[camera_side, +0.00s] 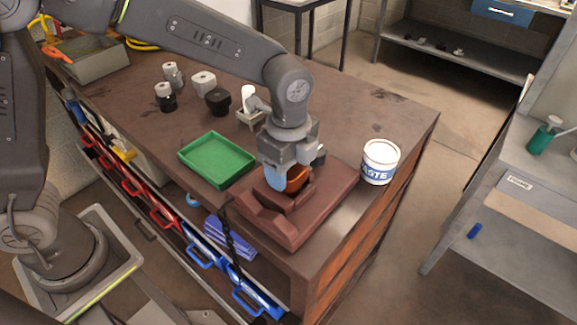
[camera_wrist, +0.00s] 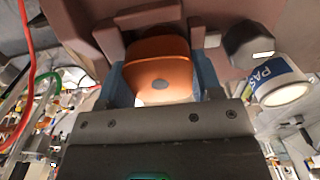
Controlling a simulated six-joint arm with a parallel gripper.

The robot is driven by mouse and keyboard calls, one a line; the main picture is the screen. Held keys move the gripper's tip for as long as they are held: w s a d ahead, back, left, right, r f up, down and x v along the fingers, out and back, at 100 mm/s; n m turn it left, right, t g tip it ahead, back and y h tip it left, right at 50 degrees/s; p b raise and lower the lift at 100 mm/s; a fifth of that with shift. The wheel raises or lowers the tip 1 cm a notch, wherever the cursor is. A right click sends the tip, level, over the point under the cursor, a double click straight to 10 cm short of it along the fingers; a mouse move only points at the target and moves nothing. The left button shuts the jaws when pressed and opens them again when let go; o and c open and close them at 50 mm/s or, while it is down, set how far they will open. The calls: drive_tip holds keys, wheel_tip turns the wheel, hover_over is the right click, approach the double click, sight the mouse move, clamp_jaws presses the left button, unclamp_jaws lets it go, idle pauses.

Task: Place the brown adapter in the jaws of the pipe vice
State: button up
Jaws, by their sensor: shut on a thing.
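The brown adapter (camera_wrist: 162,72), a shiny orange-brown piece, sits between the blue fingers of my gripper (camera_wrist: 160,84) in the wrist view. My gripper (camera_side: 284,179) is shut on it; in the side view only part of the adapter (camera_side: 297,179) shows beside a finger. The dark red pipe vice (camera_side: 284,226) lies at the bench's front corner, directly below my gripper. In the wrist view the vice (camera_wrist: 82,20) fills the top, its jaw parts close around the adapter's far end. I cannot tell whether the adapter touches the jaws.
A white paste tub (camera_side: 381,162) stands right of the vice. A green tray (camera_side: 217,158) lies to its left. Several grey, white and black fittings (camera_side: 203,82) stand farther back. A grey bin (camera_side: 98,62) is at the far left. The back right of the bench is clear.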

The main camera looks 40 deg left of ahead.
drive_tip(key=shift+f, duration=0.2)
drive_tip(key=o, duration=1.3)
drive_tip(key=shift+o, duration=0.2)
wheel_tip(320, 180, up, 12)
drive_tip(key=shift+r, duration=0.15)
drive_tip(key=s+a+n+t, duration=0.5)
drive_tip(key=s+a+n, duration=1)
drive_tip(key=n, duration=0.3)
drive_tip(key=shift+s+a+f+t, duration=0.3)
drive_tip(key=shift+a, duration=0.55)
